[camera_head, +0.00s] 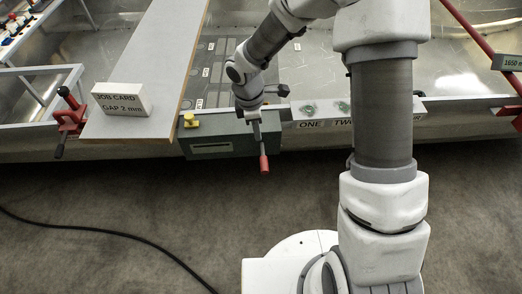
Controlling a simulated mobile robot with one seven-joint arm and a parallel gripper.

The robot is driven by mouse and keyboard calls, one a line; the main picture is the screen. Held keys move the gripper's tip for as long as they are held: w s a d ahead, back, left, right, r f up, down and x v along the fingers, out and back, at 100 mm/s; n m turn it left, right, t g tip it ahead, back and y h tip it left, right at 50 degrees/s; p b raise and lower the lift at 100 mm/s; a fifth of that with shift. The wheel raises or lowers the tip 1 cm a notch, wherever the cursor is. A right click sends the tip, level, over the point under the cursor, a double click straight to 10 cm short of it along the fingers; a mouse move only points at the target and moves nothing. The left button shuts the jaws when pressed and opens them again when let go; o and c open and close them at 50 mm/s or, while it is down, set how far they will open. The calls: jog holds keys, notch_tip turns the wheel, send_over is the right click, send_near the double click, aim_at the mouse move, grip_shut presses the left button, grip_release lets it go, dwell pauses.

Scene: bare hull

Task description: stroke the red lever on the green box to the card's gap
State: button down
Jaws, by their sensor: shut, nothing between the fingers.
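The green box (215,146) sits at the front edge of the bench, with a yellow knob (190,120) on its top left. The red lever (264,163) hangs down at the box's right front, its red grip lowest on a grey shaft. My gripper (253,116) is shut, pointing down at the top of that shaft; whether it touches cannot be told. The job card (120,99) is a white block reading "JOB CARD GAP 2 mm" and stands on the board left of the box.
A long grey board (155,60) slopes away behind the card. A red clamp (70,118) is at its left. Small parts (308,109) lie on a strip marked "ONE" and "TWO" right of the box. A black cable crosses the otherwise clear floor at left.

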aim_at(263, 165)
jog(key=f+b, duration=0.1)
jog(key=f, duration=0.3)
jog(key=d+f+b, duration=0.1)
jog(key=f+b, duration=0.1)
jog(key=f, duration=0.3)
jog(key=f+b, duration=0.1)
jog(key=f, duration=0.3)
jog(key=shift+d+f+b, duration=0.3)
jog(key=shift+f, duration=0.05)
jog(key=shift+f+b, duration=0.15)
jog(key=shift+b, duration=0.2)
jog(key=b, duration=0.2)
jog(key=f+t+b, duration=0.1)
jog(key=shift+s+f+b, duration=0.25)
jog(key=shift+b, duration=0.1)
jog(key=shift+s+f+b, duration=0.2)
jog(key=shift+f+b, duration=0.45)
jog(key=shift+b, duration=0.1)
jog(key=shift+s+f+b, duration=0.15)
jog(key=shift+f+b, duration=0.65)
jog(key=shift+f, duration=0.6)
jog(key=shift+s, duration=0.1)
notch_tip(263, 165, up, 18)
jog(key=s+a+p, duration=0.1)
jog(key=a+p, duration=0.1)
jog(key=p, duration=0.5)
jog(key=shift+s, duration=0.4)
jog(key=shift+f, duration=0.1)
